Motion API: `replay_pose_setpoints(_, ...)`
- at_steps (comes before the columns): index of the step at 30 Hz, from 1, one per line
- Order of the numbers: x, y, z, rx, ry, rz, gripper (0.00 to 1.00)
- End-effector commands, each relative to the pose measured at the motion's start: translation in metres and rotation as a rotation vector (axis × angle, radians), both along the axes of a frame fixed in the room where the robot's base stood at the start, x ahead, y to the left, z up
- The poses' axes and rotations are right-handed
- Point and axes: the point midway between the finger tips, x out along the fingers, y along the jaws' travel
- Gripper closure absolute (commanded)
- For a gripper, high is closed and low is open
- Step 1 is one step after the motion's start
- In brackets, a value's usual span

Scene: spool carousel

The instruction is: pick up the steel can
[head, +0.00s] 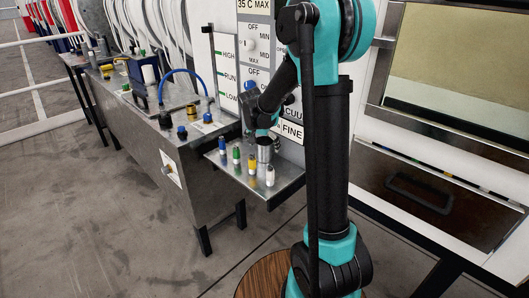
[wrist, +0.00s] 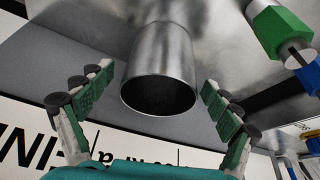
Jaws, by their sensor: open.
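In the wrist view the steel can (wrist: 161,65) is a plain grey cylinder with a dark open mouth, between the two fingers. My gripper (wrist: 158,98) is open, with one finger on each side of the can and a visible gap to both. In the head view my gripper (head: 262,128) is just above and behind the can, partly hidden by my own arm.
A labelled panel (head: 257,45) rises behind.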

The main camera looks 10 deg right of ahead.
Motion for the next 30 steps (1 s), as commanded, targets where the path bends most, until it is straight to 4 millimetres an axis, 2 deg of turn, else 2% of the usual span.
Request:
replay_pose_setpoints(3,0.007,-0.005,-0.016,0.0,0.0,-0.001,0.1)
replay_pose_setpoints(7,0.011,-0.008,-0.028,0.0,0.0,0.0,0.1)
replay_pose_setpoints(17,0.012,-0.008,-0.032,0.0,0.0,0.001,0.12)
replay_pose_setpoints(30,0.011,-0.008,-0.032,0.0,0.0,0.0,0.66)
